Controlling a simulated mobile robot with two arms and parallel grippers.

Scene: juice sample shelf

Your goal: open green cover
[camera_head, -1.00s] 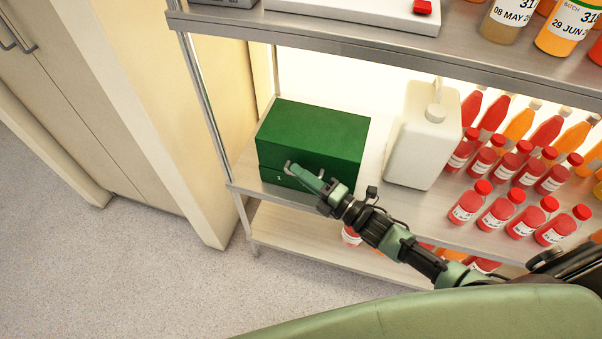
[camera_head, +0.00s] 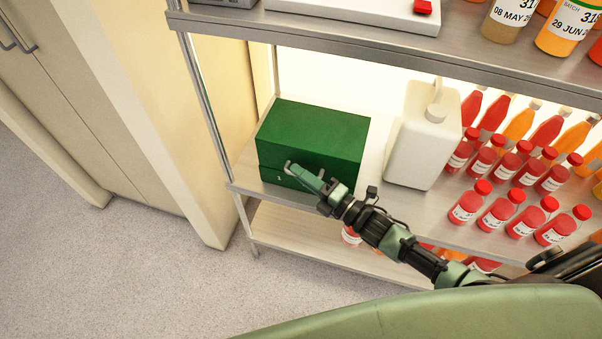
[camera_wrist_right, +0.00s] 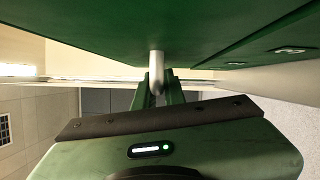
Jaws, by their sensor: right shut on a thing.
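The green box with its green cover (camera_head: 316,130) stands at the left end of the middle shelf. The cover looks closed, with a seam running below it along the front. My right gripper (camera_head: 291,168) is at the front of the box, shut on the small light handle. In the right wrist view the handle (camera_wrist_right: 157,58) comes down from the green face, and its end lies between my fingers (camera_wrist_right: 157,90). The fingers hide part of the handle in the head view. My left gripper is not in view.
A white jug (camera_head: 424,140) stands just right of the box. Several red-capped juice bottles (camera_head: 468,202) fill the shelf further right. The floor (camera_head: 110,270) at the left is clear.

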